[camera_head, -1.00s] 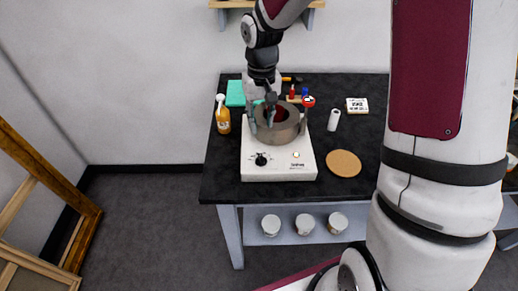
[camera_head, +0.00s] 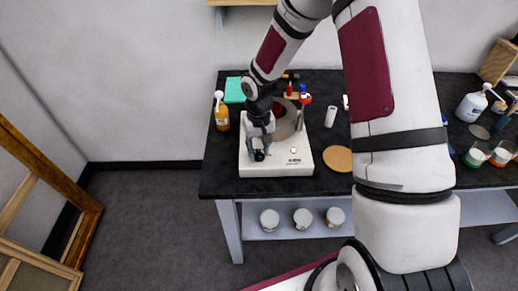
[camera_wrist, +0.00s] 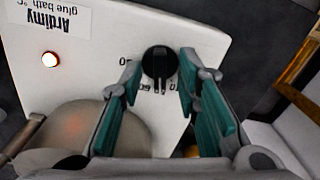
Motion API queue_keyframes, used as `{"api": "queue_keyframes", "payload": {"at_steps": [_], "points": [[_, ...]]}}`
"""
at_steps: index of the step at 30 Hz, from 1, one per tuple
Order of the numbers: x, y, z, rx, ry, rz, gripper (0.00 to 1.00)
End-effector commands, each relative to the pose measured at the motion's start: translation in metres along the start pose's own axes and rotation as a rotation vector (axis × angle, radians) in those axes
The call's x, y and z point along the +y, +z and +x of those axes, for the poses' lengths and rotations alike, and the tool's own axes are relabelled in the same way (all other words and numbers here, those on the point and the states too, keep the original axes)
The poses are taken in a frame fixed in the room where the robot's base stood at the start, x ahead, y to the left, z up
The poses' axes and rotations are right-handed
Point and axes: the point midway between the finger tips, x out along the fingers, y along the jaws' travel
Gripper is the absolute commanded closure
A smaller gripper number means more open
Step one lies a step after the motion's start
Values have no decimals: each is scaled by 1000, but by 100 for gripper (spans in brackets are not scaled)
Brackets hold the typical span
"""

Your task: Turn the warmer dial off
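The warmer (camera_head: 282,165) is a white box with a metal pot (camera_head: 286,122) on top, standing near the front edge of the black table. Its black dial (camera_head: 259,155) is at the front left; in the wrist view the dial (camera_wrist: 160,62) shows between my fingertips. My gripper (camera_wrist: 160,68) is open, with one teal-padded finger on each side of the dial and a small gap visible on both sides. In the head view my gripper (camera_head: 262,150) is over the dial and partly hides it. An orange indicator light (camera_wrist: 50,59) on the warmer glows.
An orange spray bottle (camera_head: 221,115) stands left of the warmer. A white cylinder (camera_head: 330,117) and a round cork mat (camera_head: 339,158) are to its right. A teal block (camera_head: 234,91) lies behind. Several white tubs sit on the shelf below.

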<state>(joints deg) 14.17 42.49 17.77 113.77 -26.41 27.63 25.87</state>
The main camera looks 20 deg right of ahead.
Motion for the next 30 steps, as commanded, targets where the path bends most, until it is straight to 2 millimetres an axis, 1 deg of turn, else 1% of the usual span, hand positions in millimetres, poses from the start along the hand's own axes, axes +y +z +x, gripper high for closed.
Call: {"api": "queue_keyframes", "payload": {"at_steps": [6, 7, 8, 9, 10, 11, 23, 30], "points": [[0, 0, 0, 0, 0, 0, 70], [0, 0, 0, 0, 0, 0, 75], [0, 0, 0, 0, 0, 0, 81], [0, 0, 0, 0, 0, 0, 90], [0, 0, 0, 0, 0, 0, 97], [0, 0, 0, 0, 0, 0, 100], [0, 0, 0, 0, 0, -29, 100], [0, 0, 0, 0, 0, -153, 100]]}}
